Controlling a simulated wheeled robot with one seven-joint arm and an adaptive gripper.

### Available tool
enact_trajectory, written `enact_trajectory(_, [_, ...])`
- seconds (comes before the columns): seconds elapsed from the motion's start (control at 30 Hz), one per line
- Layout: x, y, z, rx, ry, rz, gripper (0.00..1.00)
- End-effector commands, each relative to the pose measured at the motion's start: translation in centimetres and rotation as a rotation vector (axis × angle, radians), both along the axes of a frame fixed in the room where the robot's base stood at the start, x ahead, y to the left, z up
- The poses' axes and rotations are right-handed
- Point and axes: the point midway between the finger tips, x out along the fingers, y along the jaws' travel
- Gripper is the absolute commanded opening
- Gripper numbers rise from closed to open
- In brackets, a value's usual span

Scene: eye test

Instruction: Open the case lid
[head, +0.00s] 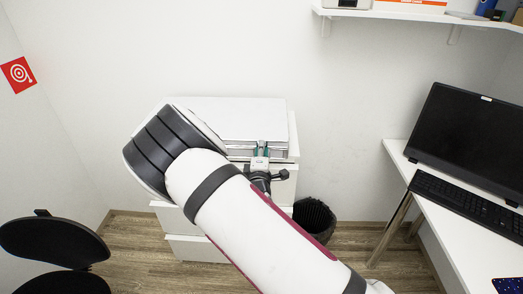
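A flat pale grey-white case (245,117) lies on top of a white drawer cabinet near the back wall. Its lid looks down, though my arm hides its left front part. My gripper (261,148) is at the front edge of the case, right of its middle, with its fingers towards it. I cannot tell whether the fingers touch the case or whether they are open or shut. No latch or handle can be made out clearly.
The white drawer cabinet (200,248) has its lower drawers protruding. A black waste bin (314,220) stands to its right. A black chair (52,240) is at the lower left. A white desk (447,232) with a monitor (470,135) and keyboard (465,200) is at right. A shelf (430,16) hangs above.

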Motion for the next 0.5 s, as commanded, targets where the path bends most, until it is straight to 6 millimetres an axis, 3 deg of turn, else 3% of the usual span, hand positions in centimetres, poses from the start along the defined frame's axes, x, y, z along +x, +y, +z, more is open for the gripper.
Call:
enact_trajectory(0.13, [-0.01,0.01,0.0,0.0,0.0,0.0,0.15])
enact_trajectory(0.2, [-0.02,0.01,0.0,0.0,0.0,0.0,0.01])
enact_trajectory(0.23, [-0.02,0.01,0.0,0.0,0.0,0.0,0.0])
enact_trajectory(0.5, [-0.04,0.02,0.1,0.001,0.002,0.0,0.0])
